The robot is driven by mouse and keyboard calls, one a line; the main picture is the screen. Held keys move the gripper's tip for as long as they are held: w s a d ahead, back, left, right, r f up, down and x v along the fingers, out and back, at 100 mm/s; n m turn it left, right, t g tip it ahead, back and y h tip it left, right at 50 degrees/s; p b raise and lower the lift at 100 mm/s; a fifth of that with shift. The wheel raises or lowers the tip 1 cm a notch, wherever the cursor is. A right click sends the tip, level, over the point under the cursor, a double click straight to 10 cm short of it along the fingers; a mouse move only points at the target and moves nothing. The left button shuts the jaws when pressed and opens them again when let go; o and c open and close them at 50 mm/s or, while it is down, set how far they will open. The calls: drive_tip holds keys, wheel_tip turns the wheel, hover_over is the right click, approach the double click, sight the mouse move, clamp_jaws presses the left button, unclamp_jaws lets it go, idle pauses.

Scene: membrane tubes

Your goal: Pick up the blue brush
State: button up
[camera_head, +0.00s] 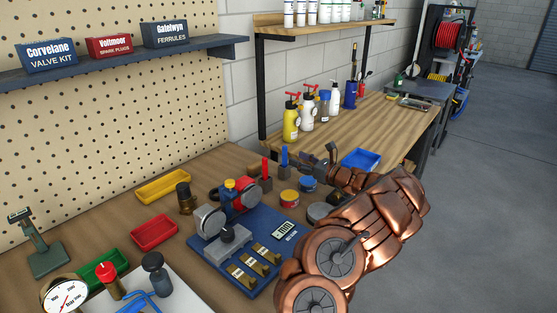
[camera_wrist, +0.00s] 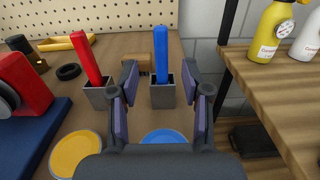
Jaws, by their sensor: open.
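The blue brush (camera_head: 284,156) stands upright in a small grey holder (camera_head: 284,170) at the back of the workbench. In the wrist view the blue brush (camera_wrist: 160,55) rises from its holder (camera_wrist: 163,96), between my fingers in the picture. My gripper (camera_wrist: 160,78) is open and empty, with a finger on each side of the holder; contact is not visible. In the head view my gripper (camera_head: 320,164) is just right of the brush. The brush's lower end is hidden inside the holder.
A red brush (camera_wrist: 86,60) stands in a similar holder to the left. A yellow tin (camera_wrist: 77,155) and a blue tin (camera_wrist: 163,137) sit nearer. A wooden shelf unit (camera_wrist: 275,95) with bottles stands close on the right. A blue board (camera_head: 215,268) with fixtures lies front left.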

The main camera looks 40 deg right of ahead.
sight(285, 152)
drive_tip(key=shift+w+a+r+p, duration=0.1)
drive_tip(key=shift+w+p, duration=0.45)
drive_tip(key=shift+w, duration=1.2)
drive_tip(key=shift+w+a+r+p, duration=0.1)
drive_tip(key=shift+w+p, duration=0.4)
drive_tip(key=shift+w, duration=1.25)
drive_tip(key=shift+c, duration=0.4)
clamp_jaws()
